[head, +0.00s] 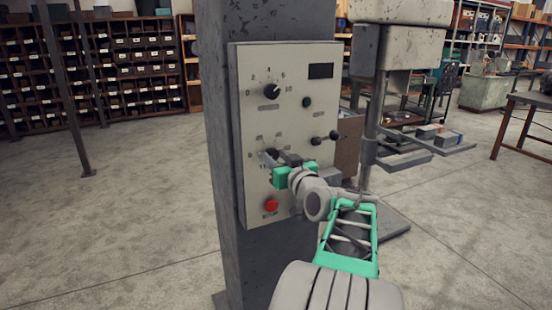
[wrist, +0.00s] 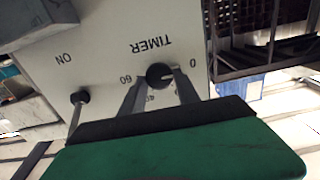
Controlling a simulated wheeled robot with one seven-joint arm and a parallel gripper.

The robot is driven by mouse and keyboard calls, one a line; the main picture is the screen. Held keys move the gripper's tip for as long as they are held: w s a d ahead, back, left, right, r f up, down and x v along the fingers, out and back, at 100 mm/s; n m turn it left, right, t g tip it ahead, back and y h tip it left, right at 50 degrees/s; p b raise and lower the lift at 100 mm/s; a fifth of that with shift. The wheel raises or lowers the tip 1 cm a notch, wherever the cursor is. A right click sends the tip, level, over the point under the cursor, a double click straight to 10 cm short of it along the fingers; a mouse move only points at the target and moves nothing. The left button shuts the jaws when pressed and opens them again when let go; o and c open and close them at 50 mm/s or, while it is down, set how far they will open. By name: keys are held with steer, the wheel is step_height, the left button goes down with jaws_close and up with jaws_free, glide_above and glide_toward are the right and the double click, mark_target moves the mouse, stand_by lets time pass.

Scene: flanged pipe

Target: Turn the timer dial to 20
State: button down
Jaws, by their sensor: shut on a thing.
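The timer dial (wrist: 157,74) is a small black round knob on a pale control panel, under upside-down lettering that reads TIMER in the wrist view. A 0 stands to its right and a 60 to its left there, with other numbers partly hidden by the fingers. A light pointer line on the knob points right, roughly toward the 0. My gripper (wrist: 160,82) is shut on the knob, one finger on each side. In the head view my gripper (head: 271,156) reaches the lower dial of the panel, and its fingers hide most of the knob.
The panel (head: 252,130) is on a grey column. A machine post (head: 372,120) stands close to the right.

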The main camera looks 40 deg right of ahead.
steer(key=m+b, duration=0.1)
steer(key=m, duration=0.4)
steer(key=shift+d+m, duration=0.1)
steer(key=shift+m, duration=0.2)
steer(key=m, duration=0.5)
steer(key=shift+m+p, duration=0.35)
steer(key=shift+m, duration=0.05)
steer(key=shift+d+f, duration=0.1)
steer(key=c, duration=0.9)
jaws_free()
steer(key=shift+s, duration=0.15)
